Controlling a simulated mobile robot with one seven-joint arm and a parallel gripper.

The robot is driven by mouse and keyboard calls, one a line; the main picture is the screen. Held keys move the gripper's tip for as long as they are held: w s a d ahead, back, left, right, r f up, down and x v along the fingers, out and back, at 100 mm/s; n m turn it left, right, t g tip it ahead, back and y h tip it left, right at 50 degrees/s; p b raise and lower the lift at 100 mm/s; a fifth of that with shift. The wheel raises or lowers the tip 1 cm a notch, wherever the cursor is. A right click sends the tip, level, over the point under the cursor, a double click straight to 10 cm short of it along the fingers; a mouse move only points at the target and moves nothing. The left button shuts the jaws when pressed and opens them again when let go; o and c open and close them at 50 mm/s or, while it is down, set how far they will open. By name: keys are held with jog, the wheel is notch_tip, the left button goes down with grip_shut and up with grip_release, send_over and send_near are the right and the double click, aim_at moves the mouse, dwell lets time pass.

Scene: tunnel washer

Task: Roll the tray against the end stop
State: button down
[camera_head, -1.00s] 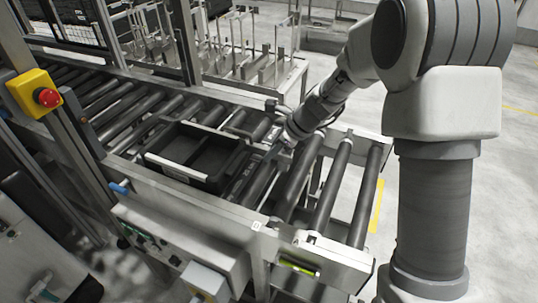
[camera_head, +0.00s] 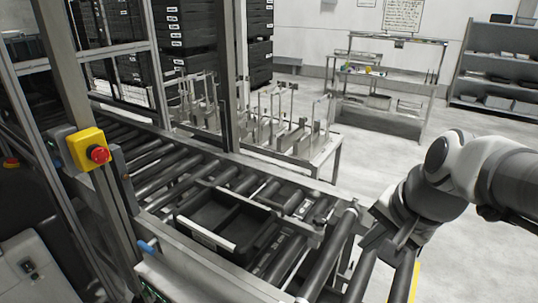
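The black tray (camera_head: 236,222) lies on the roller conveyor near the lower middle of the head view. It has a raised rim, a pale strip along its near side and an inner divider, and it looks empty. A metal crosspiece (camera_head: 300,226) lies across the rollers just right of the tray; I cannot tell whether it is the end stop. My gripper (camera_head: 374,238) is over the right end of the conveyor, to the right of the tray and apart from it. Its fingers are small and hard to make out, so their opening is unclear.
Bare rollers (camera_head: 326,250) run on to the right of the tray. A metal post carries a yellow box with a red button (camera_head: 88,149) at left. A rack table with upright prongs (camera_head: 300,140) stands behind the conveyor. The floor (camera_head: 400,160) at right is open.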

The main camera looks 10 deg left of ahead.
jog(key=s+d+r+n+t+h, duration=0.1)
jog(key=s+d+n+h, duration=0.1)
jog(key=s+d+n, duration=0.4)
jog(key=shift+s+d+r, duration=0.15)
jog(key=shift+s, duration=1.55)
jog(key=c, duration=1.5)
grip_release()
jog(key=shift+c, duration=0.2)
